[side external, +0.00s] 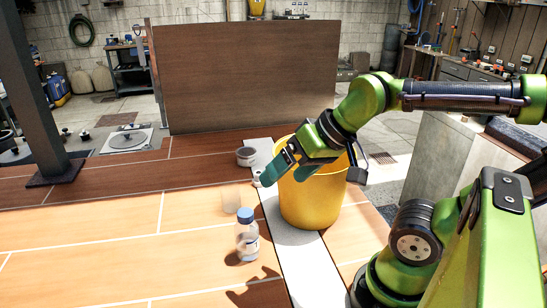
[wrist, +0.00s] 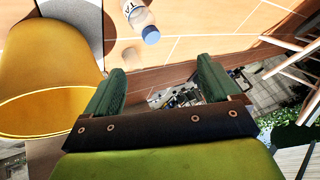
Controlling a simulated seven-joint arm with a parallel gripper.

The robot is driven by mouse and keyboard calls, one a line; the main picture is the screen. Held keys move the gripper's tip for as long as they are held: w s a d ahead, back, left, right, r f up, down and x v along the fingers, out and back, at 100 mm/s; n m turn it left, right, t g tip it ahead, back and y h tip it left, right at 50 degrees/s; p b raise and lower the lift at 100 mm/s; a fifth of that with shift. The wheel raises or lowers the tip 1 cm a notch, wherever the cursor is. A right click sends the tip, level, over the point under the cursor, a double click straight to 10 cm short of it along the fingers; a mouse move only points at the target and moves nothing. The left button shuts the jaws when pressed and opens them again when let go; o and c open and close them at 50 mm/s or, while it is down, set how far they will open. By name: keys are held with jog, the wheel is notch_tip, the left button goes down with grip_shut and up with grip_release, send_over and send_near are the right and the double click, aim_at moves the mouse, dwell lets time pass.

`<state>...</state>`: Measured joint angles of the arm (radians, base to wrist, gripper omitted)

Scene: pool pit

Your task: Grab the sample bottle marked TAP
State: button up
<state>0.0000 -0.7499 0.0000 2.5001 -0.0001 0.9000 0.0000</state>
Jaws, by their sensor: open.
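The sample bottle (side external: 247,242) is clear with a blue cap and a white label, standing upright on the wooden deck left of the pale strip. In the wrist view the bottle (wrist: 139,20) is at the top edge, partly cut off, with the letters "TA" readable on its label. My gripper (side external: 270,178) is above and behind the bottle in the side view, beside the yellow bucket and apart from the bottle. In the wrist view my gripper (wrist: 163,86) has its two green fingers spread with nothing between them.
A yellow bucket (side external: 305,200) stands right of the bottle, close to my gripper. A faint clear vessel (side external: 231,198) stands behind the bottle, and a small grey container (side external: 246,157) farther back. A tall brown panel (side external: 245,75) rises behind. The deck left of the bottle is clear.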

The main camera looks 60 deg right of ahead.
jog(key=n+g+h, duration=0.1)
jog(key=g, duration=0.5)
send_over(246, 223)
jog(key=d, duration=0.1)
jog(key=f, duration=0.2)
jog(key=r+g+h, duration=0.1)
jog(key=f, duration=1)
jog(key=shift+w+d+f, duration=0.15)
jog(key=shift+w+d, duration=0.15)
jog(key=shift+w, duration=0.05)
jog(key=shift+w+a+f, duration=0.1)
jog(key=shift+a+f, duration=0.05)
jog(key=shift+f, duration=1.35)
jog(key=shift+w+a+f, duration=0.1)
jog(key=shift+f, duration=1.4)
jog(key=c, duration=1.2)
